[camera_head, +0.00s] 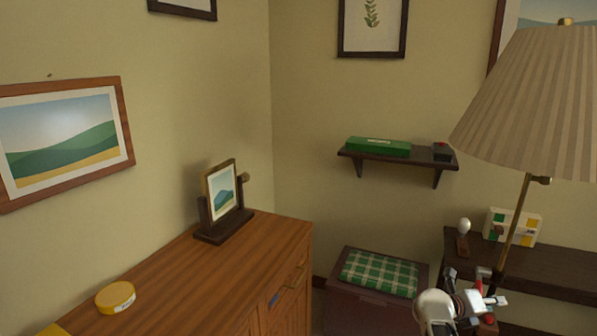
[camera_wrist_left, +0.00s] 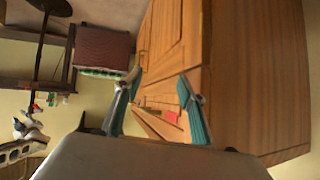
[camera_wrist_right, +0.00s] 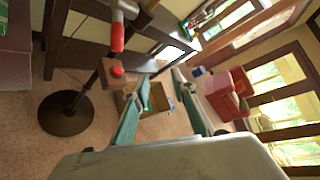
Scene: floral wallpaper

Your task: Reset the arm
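My right arm shows at the lower right of the head view, with its gripper (camera_head: 474,292) in front of the dark desk. In the right wrist view the right gripper (camera_wrist_right: 160,84) has its two teal-padded fingers apart, with nothing between them. My left gripper is outside the head view. In the left wrist view the left gripper (camera_wrist_left: 159,80) also has its fingers spread and empty, with the wooden cabinet (camera_wrist_left: 245,75) beyond them.
The wooden cabinet (camera_head: 190,275) carries a yellow round tin (camera_head: 115,297) and a small framed picture (camera_head: 223,190). A chest with a green plaid cushion (camera_head: 379,272) stands in the corner. A floor lamp (camera_head: 535,100) rises before the desk (camera_head: 560,270); its round base (camera_wrist_right: 66,113) is on the floor.

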